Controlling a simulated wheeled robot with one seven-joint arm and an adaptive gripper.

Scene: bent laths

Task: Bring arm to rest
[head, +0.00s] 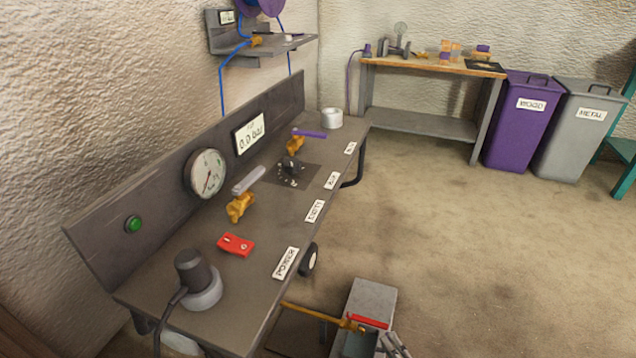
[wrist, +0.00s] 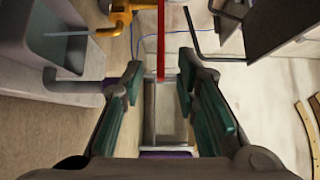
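My gripper (wrist: 160,85) shows in the wrist view with its two teal-padded fingers spread apart. Nothing is clamped between the pads. A red bar (wrist: 160,42) and a grey open box (wrist: 165,125) show behind the gap between the fingers. In the head view only a grey part of my gripper (head: 394,346) shows at the bottom edge, just right of the red handle (head: 370,321) on an orange pipe (head: 318,315). The grey box (head: 372,296) is there too, beside the bench. I cannot tell whether the gripper touches the box or handle.
A dark bench (head: 265,290) with a gauge (head: 206,174), valves and a red switch piece (head: 236,244) stands left. A workbench (head: 430,66), purple bin (head: 522,118) and grey bin (head: 580,120) stand at the back. Floor at right is clear. Curved laths (wrist: 306,122) show in the wrist view.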

